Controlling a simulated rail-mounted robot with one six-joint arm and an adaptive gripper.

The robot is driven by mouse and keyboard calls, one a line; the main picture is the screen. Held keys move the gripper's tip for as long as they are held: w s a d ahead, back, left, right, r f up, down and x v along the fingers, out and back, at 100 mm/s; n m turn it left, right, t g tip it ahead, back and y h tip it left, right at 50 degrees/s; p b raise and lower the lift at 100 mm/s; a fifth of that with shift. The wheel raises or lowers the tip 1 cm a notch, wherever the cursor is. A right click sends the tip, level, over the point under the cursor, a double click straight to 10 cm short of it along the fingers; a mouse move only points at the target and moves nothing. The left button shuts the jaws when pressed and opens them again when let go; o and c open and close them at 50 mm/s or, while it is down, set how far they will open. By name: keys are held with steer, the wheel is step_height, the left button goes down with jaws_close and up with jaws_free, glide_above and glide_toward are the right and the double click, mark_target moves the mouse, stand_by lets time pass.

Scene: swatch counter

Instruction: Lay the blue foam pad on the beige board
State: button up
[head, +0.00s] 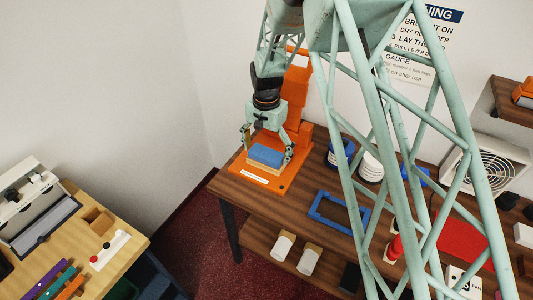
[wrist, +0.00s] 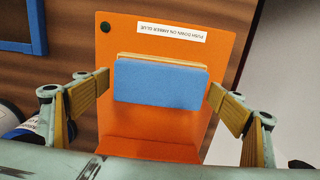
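The blue foam pad (head: 266,154) lies on top of the beige board (head: 264,166) on the orange base plate. In the wrist view the blue pad (wrist: 160,84) covers most of the board, and a thin strip of the beige board (wrist: 165,57) shows along one long edge. My gripper (head: 267,143) is just above and around the pad. Its two fingers stand apart on either side of the pad in the wrist view (wrist: 160,92), with gaps visible between the fingertips and the pad.
The orange fixture (head: 293,112) rises behind the plate on the brown table (head: 234,197). A blue frame (head: 338,217), white and blue tubs (head: 370,167) and a fan unit (head: 492,163) stand to the right. A wooden table (head: 128,246) with coloured items is at lower left.

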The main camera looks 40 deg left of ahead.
steer(key=shift+o, duration=0.7)
steer(key=shift+r, duration=0.15)
step_height(320, 180, up, 12)
stand_by(0.4)
stand_by(0.6)
